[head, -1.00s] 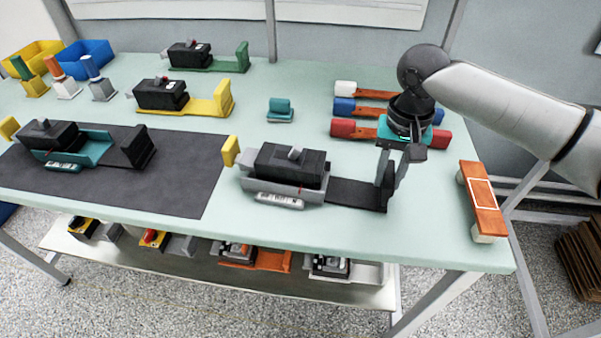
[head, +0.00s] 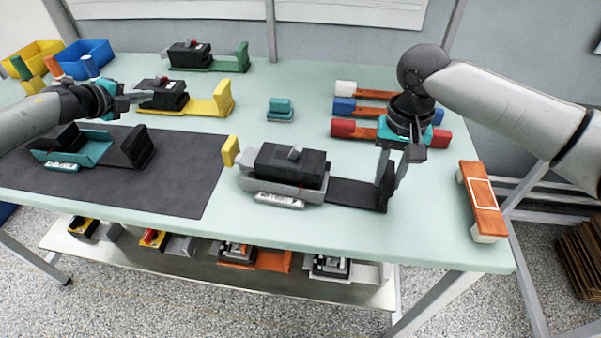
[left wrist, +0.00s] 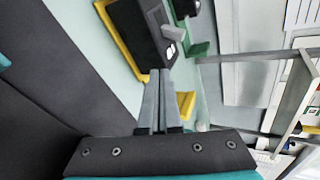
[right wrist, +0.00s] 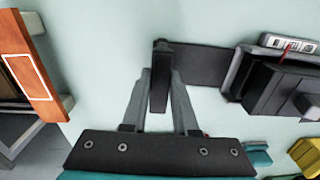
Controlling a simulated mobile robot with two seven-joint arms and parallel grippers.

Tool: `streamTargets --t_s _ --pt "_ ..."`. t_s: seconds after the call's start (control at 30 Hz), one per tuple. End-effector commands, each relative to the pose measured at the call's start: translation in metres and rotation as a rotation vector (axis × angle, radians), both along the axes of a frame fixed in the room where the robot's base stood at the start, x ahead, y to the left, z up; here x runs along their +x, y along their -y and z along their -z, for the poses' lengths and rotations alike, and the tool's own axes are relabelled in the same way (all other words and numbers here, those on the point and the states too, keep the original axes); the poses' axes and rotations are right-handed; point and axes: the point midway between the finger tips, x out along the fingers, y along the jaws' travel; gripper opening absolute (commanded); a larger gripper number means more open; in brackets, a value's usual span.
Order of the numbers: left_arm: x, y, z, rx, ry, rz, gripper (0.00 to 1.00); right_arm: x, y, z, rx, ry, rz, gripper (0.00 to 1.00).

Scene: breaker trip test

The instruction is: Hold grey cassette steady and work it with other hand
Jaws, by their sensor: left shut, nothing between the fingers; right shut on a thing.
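The grey cassette (head: 262,190) lies on the table right of the dark mat. It carries a black breaker block (head: 290,165) with a small grey lever, a yellow end plate (head: 230,151) at its left and a black tongue with an upright plate (head: 383,186) at its right. My right gripper (head: 388,180) is shut on that upright plate; the right wrist view also shows the plate (right wrist: 159,88) between its fingers. My left gripper (head: 152,96) is shut and empty, by the yellow cassette (head: 208,108), left of and behind the grey one. Its fingers (left wrist: 160,80) show closed together.
A green cassette (head: 222,66) stands at the back. A small teal block (head: 280,108) and an orange board (head: 483,205) are nearby. Table in front of the grey cassette is clear.

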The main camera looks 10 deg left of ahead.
Motion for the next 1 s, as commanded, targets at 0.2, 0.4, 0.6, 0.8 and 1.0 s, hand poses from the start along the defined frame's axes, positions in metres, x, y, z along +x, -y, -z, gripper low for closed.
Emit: streamTargets --t_s 0.2,0.4,0.6,0.8,1.0 --pt "0.004 0.113 -0.003 0.224 -0.027 0.478 0.00 0.000 -0.001 -0.001 0.002 0.002 0.000 0.00" --pt "-0.022 0.209 -0.008 0.510 -0.011 1.002 0.00 0.000 -0.001 -0.001 0.002 0.002 0.000 0.00" --pt "-0.063 0.269 -0.013 0.848 0.031 1.543 0.00 0.000 0.000 -0.001 0.002 0.002 0.000 0.00" --pt "-0.098 0.290 -0.025 1.181 0.056 2.034 0.00 0.000 0.000 -0.001 0.002 0.002 0.000 0.00" --pt "-0.115 0.287 -0.041 1.411 0.032 2.362 0.00 0.000 0.000 -0.001 0.002 0.001 0.000 0.00"
